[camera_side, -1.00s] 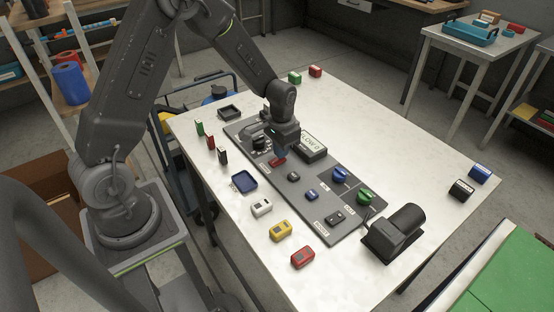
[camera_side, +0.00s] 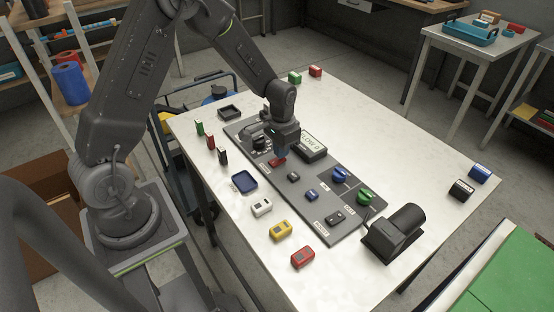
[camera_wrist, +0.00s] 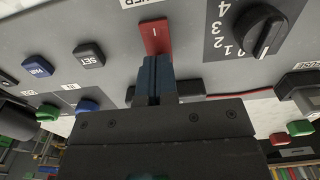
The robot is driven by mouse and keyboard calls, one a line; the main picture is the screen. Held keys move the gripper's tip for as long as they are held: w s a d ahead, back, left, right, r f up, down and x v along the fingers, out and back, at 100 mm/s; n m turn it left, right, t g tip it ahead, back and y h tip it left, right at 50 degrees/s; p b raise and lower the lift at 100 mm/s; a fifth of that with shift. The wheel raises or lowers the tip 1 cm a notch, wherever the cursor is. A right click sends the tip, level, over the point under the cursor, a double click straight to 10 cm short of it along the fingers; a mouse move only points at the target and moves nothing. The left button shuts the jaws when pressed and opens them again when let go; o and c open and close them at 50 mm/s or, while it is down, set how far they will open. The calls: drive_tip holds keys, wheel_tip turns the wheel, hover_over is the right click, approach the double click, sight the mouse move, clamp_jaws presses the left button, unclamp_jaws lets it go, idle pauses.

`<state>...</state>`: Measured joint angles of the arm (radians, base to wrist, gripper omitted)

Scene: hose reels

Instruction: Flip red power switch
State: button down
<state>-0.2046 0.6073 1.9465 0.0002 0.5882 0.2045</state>
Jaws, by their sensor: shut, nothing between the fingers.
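The red power switch (camera_wrist: 155,36) is a red rocker with a white line mark, set in the grey panel. In the side view it shows as a small red patch (camera_side: 277,162) just below my gripper. My gripper (camera_wrist: 156,64) is shut and empty, its blue fingertips together at the lower end of the switch in the wrist view. Whether they touch it I cannot tell. In the side view my gripper (camera_side: 281,152) points down at the panel (camera_side: 318,205), and part of the switch is hidden.
A black rotary dial (camera_wrist: 250,33) stands beside the switch. SET (camera_wrist: 89,54) and blue (camera_wrist: 37,66) buttons are on the other side. A raised dark box (camera_side: 313,147) stands close to my gripper. Blue (camera_side: 340,174) and green (camera_side: 365,197) knobs are farther along the panel.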

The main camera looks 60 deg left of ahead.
drive_tip(key=shift+r, duration=3)
drive_tip(key=shift+r, duration=0.15)
drive_tip(key=s+d+r+t, duration=0.1)
drive_tip(key=s+d+r, duration=0.25)
drive_tip(key=r, duration=0.35)
drive_tip(key=s+d+r+t, duration=0.2)
drive_tip(key=s+r, duration=0.3)
drive_tip(key=r, duration=0.2)
drive_tip(key=s+d+r+t, duration=0.1)
drive_tip(key=s+r, duration=0.1)
drive_tip(key=s, duration=0.4)
drive_tip(key=s+d+r+t, duration=0.1)
drive_tip(key=s+d+r, duration=0.1)
drive_tip(key=s, duration=0.4)
drive_tip(key=shift+r+t, duration=0.25)
drive_tip(key=shift+t, duration=0.05)
